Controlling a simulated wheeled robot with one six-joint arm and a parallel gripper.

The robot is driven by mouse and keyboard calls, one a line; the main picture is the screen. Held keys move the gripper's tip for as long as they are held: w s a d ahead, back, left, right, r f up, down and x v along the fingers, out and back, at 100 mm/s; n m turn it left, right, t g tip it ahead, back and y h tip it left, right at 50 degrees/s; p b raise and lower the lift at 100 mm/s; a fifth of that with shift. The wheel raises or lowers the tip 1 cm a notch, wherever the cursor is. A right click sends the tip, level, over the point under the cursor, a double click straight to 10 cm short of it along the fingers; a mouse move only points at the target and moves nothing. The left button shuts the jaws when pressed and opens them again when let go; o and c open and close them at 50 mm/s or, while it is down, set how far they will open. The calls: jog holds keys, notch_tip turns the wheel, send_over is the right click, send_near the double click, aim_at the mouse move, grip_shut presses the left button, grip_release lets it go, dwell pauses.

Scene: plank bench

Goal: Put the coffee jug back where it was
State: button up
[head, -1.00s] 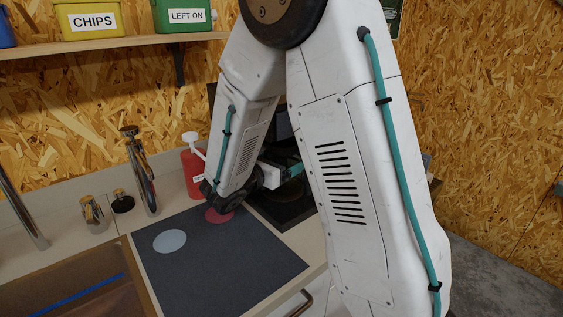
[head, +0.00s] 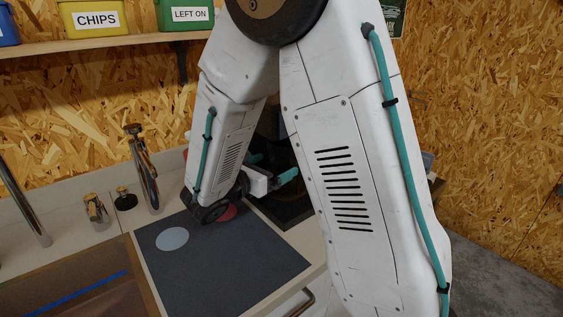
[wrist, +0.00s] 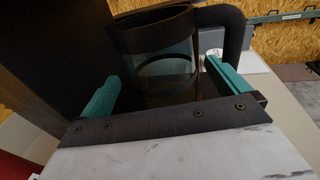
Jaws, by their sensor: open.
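The coffee jug (wrist: 163,70) has a clear glass body, a dark rim and a dark handle on its right. It stands upright in the wrist view, between and beyond the two teal fingers. My gripper (wrist: 162,78) is open, with a finger on either side of the jug and visible gaps to the glass. In the head view my gripper (head: 272,168) is at the dark coffee machine (head: 285,205), whose dark base shows behind the mat. There the jug is mostly hidden by my arm and dark shadow.
A dark mat (head: 225,270) with a pale disc (head: 172,239) and a red disc (head: 228,212) lies in front. Chrome taps (head: 144,170) stand at left beside a sink (head: 75,285). A shelf (head: 90,45) with labelled bins hangs above. A dark upright surface (wrist: 50,60) is close at left in the wrist view.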

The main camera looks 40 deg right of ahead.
jog(key=v, duration=0.6)
jog(key=s+d+r+m+g+y, duration=0.2)
jog(key=s+m+g+y, duration=0.15)
jog(key=s+m, duration=0.35)
jog(key=s+d+r+m+g+y, duration=0.1)
jog(key=s+r+m+g+y, duration=0.25)
jog(key=s, duration=0.55)
jog(key=s+a+m+t+y, duration=0.4)
jog(key=s+a+m+y, duration=0.4)
jog(key=m+y, duration=0.2)
jog(key=shift+s+a, duration=0.3)
jog(key=shift+s, duration=0.1)
